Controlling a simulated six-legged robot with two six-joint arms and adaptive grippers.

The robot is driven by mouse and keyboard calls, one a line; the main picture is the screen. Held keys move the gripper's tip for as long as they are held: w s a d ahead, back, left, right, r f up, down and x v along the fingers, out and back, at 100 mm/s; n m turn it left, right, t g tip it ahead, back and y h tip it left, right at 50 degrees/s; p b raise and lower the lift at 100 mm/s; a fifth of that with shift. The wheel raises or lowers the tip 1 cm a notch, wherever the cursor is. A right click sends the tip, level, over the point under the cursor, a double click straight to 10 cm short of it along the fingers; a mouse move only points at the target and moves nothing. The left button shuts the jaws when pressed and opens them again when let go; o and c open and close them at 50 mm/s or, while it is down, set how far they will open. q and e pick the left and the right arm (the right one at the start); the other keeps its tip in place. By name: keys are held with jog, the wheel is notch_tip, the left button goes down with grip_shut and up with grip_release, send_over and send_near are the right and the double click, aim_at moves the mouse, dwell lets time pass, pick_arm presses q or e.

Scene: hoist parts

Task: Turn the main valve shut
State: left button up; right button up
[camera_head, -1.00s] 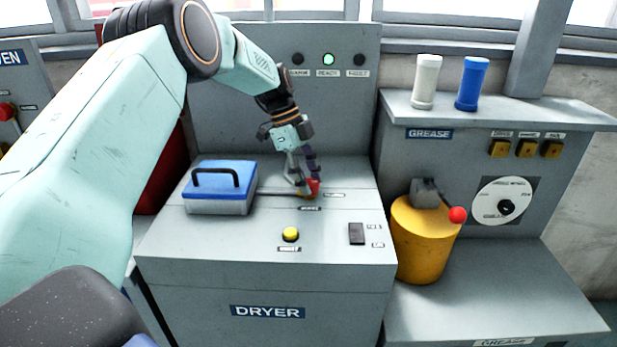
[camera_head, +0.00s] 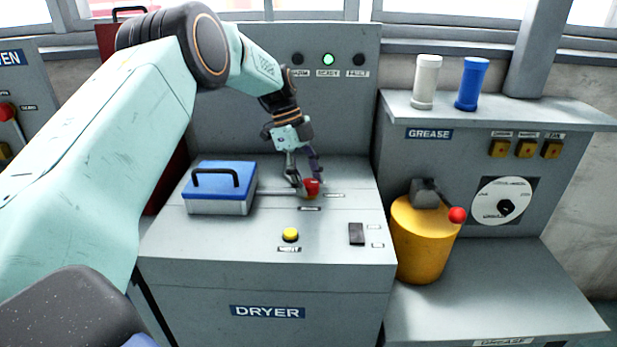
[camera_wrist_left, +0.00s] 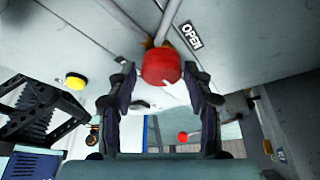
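The main valve's red knob (camera_head: 311,187) stands on top of the dryer, at the end of a thin lever lying across the panel. In the left wrist view the red knob (camera_wrist_left: 161,67) sits close in front, beside an OPEN label (camera_wrist_left: 192,36). My left gripper (camera_head: 305,179) reaches down to the knob from behind. Its fingers (camera_wrist_left: 159,76) are spread on either side of the knob, with a gap showing on both sides. Part of the lever is hidden behind the knob. My right gripper is not in view.
A blue-lidded box (camera_head: 220,190) stands left of the knob on the dryer (camera_head: 190,237). A yellow button (camera_head: 290,234) and a dark switch (camera_head: 356,233) lie nearer the front. A yellow grease can (camera_head: 424,245) with a red-tipped handle stands to the right.

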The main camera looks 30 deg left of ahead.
pick_arm(q)
jog(key=shift+o, duration=0.8)
jog(key=shift+r, duration=0.1)
jog(key=shift+w+r, duration=0.1)
jog(key=shift+a+r, duration=0.15)
jog(key=shift+r, duration=0.15)
jog(key=v, duration=1.1)
jog(key=shift+r, duration=0.1)
